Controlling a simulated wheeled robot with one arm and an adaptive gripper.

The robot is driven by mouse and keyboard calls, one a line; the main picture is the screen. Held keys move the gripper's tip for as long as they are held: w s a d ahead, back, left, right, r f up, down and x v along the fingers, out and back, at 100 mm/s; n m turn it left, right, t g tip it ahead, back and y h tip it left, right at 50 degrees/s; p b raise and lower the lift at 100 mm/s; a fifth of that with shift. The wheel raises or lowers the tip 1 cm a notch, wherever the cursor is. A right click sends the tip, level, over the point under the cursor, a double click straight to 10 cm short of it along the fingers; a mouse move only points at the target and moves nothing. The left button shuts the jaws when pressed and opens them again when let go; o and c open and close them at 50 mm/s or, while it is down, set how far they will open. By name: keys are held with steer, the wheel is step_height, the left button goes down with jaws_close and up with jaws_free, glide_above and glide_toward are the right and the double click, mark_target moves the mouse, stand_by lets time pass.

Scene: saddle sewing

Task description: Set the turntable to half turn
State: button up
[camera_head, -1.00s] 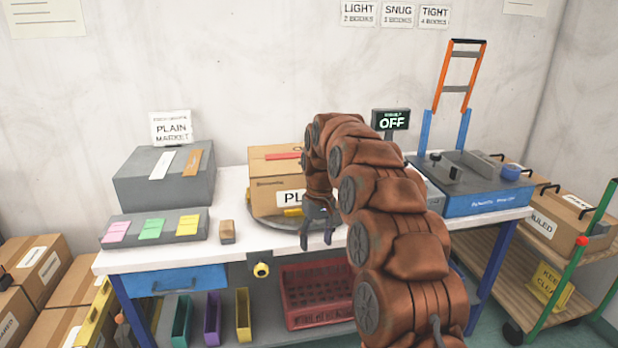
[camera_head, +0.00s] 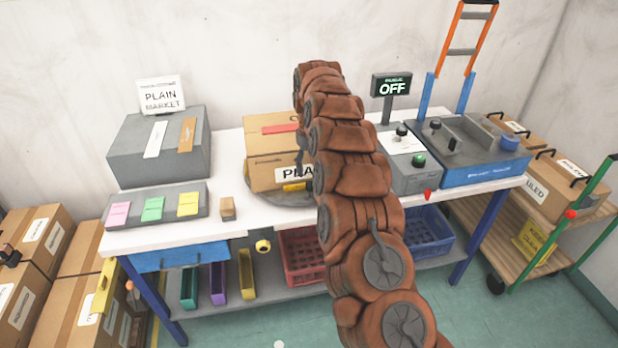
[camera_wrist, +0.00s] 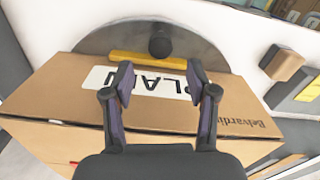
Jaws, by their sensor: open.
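The turntable (camera_head: 262,193) is a round grey disc on the white table. A cardboard box (camera_head: 266,152) with a PLAIN label and a red strip sits on it. In the wrist view the disc (camera_wrist: 210,48) shows beyond the box (camera_wrist: 60,95), with a yellow bar (camera_wrist: 147,61) along the box's labelled side and a dark knob (camera_wrist: 160,45) next to it. My gripper (camera_wrist: 160,84) is open and empty, its fingers in front of the label in that view; I cannot tell whether they touch. In the head view my arm hides most of the gripper and the turntable's right side.
A small brown block (camera_head: 227,209) and a card tray (camera_head: 155,208) lie left of the turntable. A grey control box (camera_head: 412,172) with knobs stands to the right, under an OFF display (camera_head: 391,86). A blue-based device (camera_head: 480,165) is farther right.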

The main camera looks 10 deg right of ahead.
mark_target(310, 183)
steer(key=shift+f+p, duration=0.85)
steer(key=shift+f, duration=2)
steer(key=shift+c, duration=0.2)
jaws_close()
